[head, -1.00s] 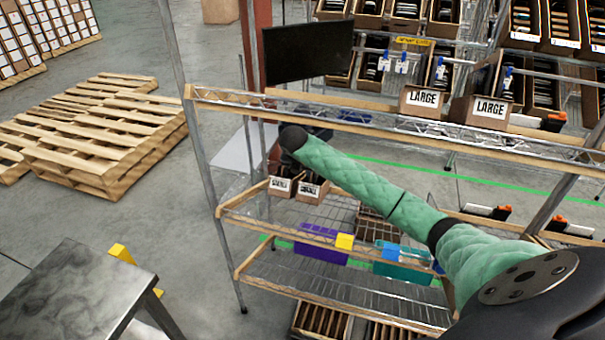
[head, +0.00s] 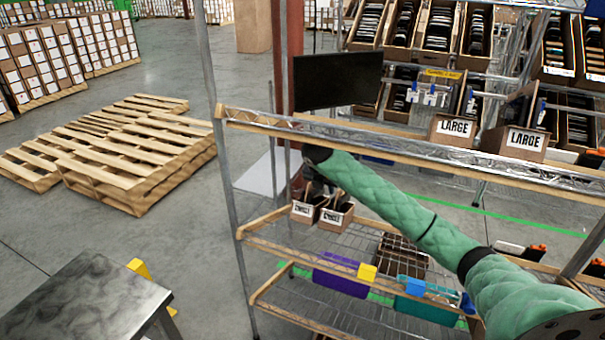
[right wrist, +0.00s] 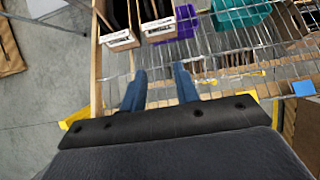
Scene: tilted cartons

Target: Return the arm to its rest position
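My right arm in its green sleeve reaches in from the right in the head view. Its dark right gripper (head: 318,188) is above the middle shelf, close to two small labelled cartons (head: 303,212) and partly hidden by the wrist. In the right wrist view the two blue fingers of this gripper (right wrist: 160,88) stand apart with nothing between them. They point toward the wire shelf (right wrist: 205,70). The small cartons (right wrist: 120,40) are ahead of the fingers there, apart from them. My left gripper is not in view.
The wire rack (head: 290,240) surrounds the arm's reach, with an upper rail (head: 400,150) close to the forearm. Purple (head: 338,282) and teal (head: 425,308) bins sit below. A metal table (head: 80,300) is at lower left; pallets (head: 120,150) lie behind.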

